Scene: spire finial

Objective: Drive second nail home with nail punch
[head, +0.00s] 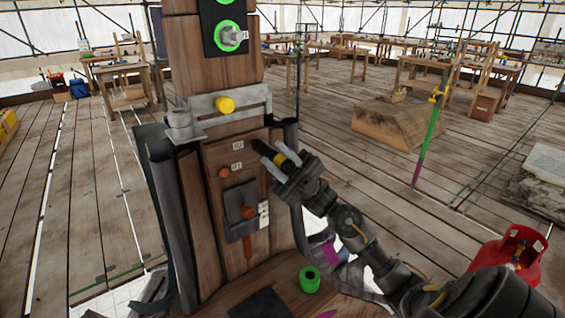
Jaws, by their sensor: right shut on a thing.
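The wooden spire post (213,65) stands upright in the middle of the head view. On its lower front panel are two small white labels, the upper (238,146) and the lower (236,167), with an orange round spot (225,172) beside the lower one. My right gripper (282,165) is shut on a dark nail punch with a yellow band (261,147). The punch is tilted, its dark end up and left at the panel, right of the upper label. I cannot tell whether it touches. No second nail can be made out there. My left gripper is out of view.
A green ring (309,279) lies at the post's foot. A red gas bottle (508,258) stands at lower right.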

